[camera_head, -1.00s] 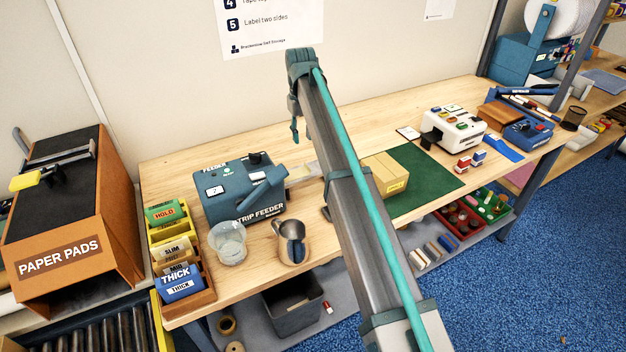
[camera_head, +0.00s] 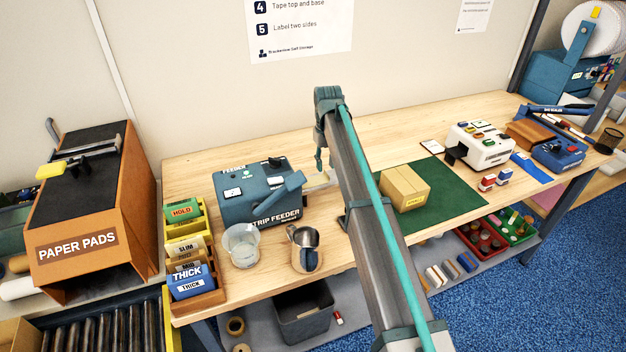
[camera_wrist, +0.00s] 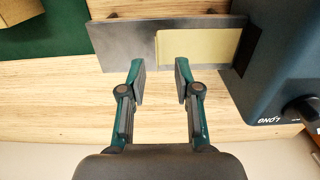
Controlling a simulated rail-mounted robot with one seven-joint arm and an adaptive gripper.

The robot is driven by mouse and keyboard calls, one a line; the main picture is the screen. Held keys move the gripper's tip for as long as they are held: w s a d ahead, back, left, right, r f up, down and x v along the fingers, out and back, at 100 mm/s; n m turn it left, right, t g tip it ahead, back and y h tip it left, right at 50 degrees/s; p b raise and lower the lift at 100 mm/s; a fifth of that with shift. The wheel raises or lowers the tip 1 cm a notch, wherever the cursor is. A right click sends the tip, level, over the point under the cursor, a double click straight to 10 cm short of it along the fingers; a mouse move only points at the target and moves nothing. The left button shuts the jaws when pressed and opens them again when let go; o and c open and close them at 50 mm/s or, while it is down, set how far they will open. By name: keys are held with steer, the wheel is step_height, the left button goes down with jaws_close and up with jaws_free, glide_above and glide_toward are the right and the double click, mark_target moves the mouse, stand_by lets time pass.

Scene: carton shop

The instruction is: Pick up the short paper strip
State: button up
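The short paper strip (camera_wrist: 198,48) is pale yellow and lies flat on a grey metal tray (camera_wrist: 127,45) at the outlet of the strip feeder (camera_wrist: 270,65). In the head view, the blue-grey strip feeder (camera_head: 258,190) stands on the bench and the strip (camera_head: 316,181) shows small beside it. My gripper (camera_wrist: 160,70) is open and empty, its two fingertips apart at the tray's near edge in the wrist view. The strip lies beyond the fingertips, slightly right. My gripper (camera_head: 321,164) hangs just above the strip in the head view.
A carton (camera_head: 405,187) sits on a green mat (camera_head: 455,185) right of my arm. A clear cup (camera_head: 241,245) and a metal jug (camera_head: 305,250) stand in front of the feeder. A rack of labelled pads (camera_head: 190,280) stands at left.

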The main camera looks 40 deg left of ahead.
mark_target(326, 178)
steer(key=shift+w+d+f+p, duration=0.15)
steer(key=shift+f+p, duration=0.5)
steer(key=shift+f, duration=1.2)
jaws_close()
steer(key=shift+r, duration=0.15)
